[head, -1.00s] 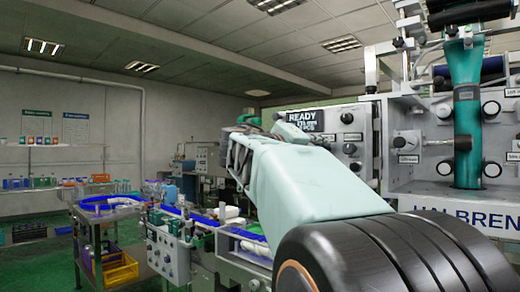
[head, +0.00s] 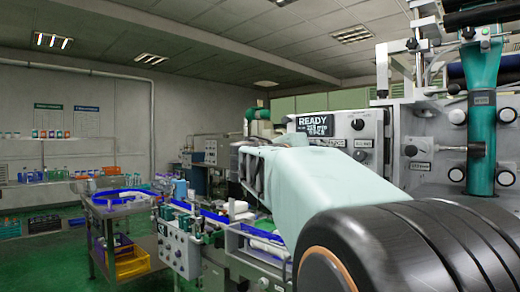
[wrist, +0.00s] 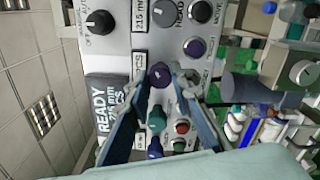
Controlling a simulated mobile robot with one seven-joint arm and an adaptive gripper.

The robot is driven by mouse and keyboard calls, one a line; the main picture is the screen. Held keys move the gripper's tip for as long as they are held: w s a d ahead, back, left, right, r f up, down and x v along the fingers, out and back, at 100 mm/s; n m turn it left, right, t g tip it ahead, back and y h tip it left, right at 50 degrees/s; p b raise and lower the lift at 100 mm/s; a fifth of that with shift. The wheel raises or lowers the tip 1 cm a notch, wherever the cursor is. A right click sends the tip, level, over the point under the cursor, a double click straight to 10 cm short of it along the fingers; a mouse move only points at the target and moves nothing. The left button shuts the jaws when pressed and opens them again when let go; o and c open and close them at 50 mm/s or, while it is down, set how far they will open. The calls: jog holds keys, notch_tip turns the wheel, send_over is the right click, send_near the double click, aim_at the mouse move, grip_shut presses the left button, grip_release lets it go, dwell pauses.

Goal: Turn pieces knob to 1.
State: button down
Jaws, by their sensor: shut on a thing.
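In the wrist view a grey control panel (wrist: 158,50) fills the middle, turned on its side. A small dark purple knob (wrist: 160,74) sits beside a label that seems to read PCS (wrist: 139,66). My gripper (wrist: 160,80) has one blue-grey finger on each side of this knob and is shut on it. The knob's pointer and number cannot be read. A dark display (wrist: 103,115) reads READY; it also shows in the head view (head: 315,126). In the head view my own arm hides the gripper and the knob.
Close to my fingers on the panel are a teal knob (wrist: 157,118), a blue knob (wrist: 154,147) and a red button (wrist: 182,127). Other dial knobs (wrist: 165,13) lie further up in the wrist view. A large machine with a teal column (head: 482,125) stands at right.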

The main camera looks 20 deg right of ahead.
jog(key=n+p, duration=0.9)
jog(key=n, duration=0.3)
jog(key=shift+r+p, duration=0.1)
jog(key=shift+p, duration=0.2)
dwell(0.3)
jog(key=c, duration=1.7)
grip_release()
jog(key=v, duration=0.7)
jog(key=shift+s+a, duration=0.1)
jog(key=shift+a, duration=0.2)
